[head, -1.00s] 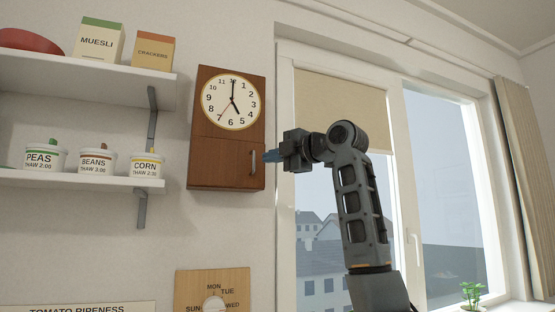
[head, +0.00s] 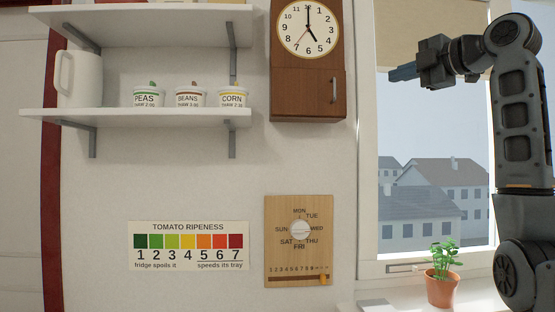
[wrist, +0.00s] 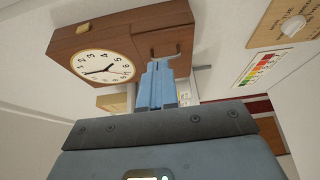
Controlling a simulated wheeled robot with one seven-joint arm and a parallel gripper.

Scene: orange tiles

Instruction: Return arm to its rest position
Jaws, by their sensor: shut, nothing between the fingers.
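My gripper (head: 403,72) is at the upper right of the head view, in front of the window. Its blue fingers point left toward the wooden wall clock (head: 308,80). They are together and hold nothing. The clock's lower door looks closed, with a vertical handle (head: 334,90) on its right side. A gap shows between the fingertips and the handle in the head view. In the wrist view, the blue fingers (wrist: 158,82) point toward the clock (wrist: 110,50) and overlap its door in the picture. My arm is bent at the elbow.
Shelves (head: 140,116) at the left hold a white pitcher (head: 80,78) and three labelled pots. A wooden day dial board (head: 299,262) and a tomato ripeness chart (head: 188,246) are on the wall. A potted plant (head: 442,288) stands on the sill below my arm. The wall between is bare.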

